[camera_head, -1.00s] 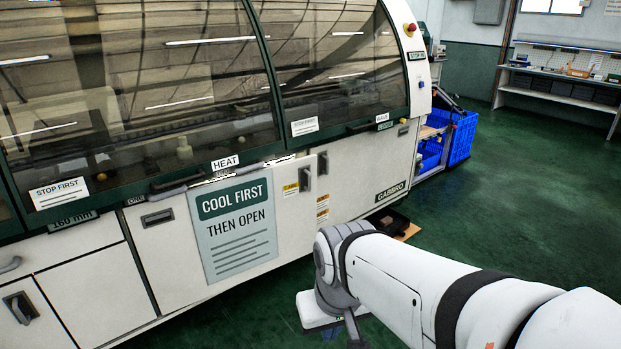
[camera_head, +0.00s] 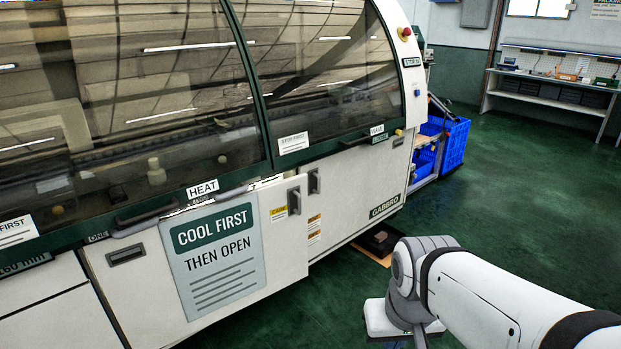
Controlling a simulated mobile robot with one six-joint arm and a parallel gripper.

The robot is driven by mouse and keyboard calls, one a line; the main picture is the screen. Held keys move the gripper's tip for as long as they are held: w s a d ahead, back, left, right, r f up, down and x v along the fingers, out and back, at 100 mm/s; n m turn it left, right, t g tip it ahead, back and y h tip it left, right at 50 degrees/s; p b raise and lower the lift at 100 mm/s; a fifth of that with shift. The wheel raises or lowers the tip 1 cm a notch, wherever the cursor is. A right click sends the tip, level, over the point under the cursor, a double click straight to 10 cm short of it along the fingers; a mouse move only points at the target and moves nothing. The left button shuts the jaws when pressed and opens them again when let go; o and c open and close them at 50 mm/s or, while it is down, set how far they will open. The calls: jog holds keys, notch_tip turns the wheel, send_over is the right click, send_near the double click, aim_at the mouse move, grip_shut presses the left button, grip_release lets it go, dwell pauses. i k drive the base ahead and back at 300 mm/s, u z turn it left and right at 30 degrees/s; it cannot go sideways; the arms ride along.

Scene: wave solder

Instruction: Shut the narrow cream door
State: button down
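The cream door with the green "COOL FIRST THEN OPEN" sign (camera_head: 285,245) is on the front of the wave solder machine, left of centre. It has a dark upright handle (camera_head: 294,201) near its right edge. That edge seems to stand slightly proud of the cream panel to its right (camera_head: 345,190), so it looks a little ajar. How far is hard to tell. My gripper end (camera_head: 418,336) is low in the picture, right of the door and apart from it. Its fingers are not clearly visible and it is partly cut off by the bottom edge.
The panel at right has its own dark handle (camera_head: 314,181). A dark tray (camera_head: 378,240) lies on the floor by the machine's lower right. Blue crates (camera_head: 453,145) stand past the machine's end. A bench (camera_head: 545,100) is at the back right. Green floor (camera_head: 520,200) at right is clear.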

aim_at(165, 282)
jog(key=u, duration=0.05)
jog(key=i, duration=1.4)
jog(key=u, duration=0.75)
jog(key=i, duration=0.5)
jog(key=u, duration=0.2)
jog(key=k, duration=0.85)
jog(key=u, duration=0.2)
jog(key=i, duration=0.85)
jog(key=z, duration=0.05)
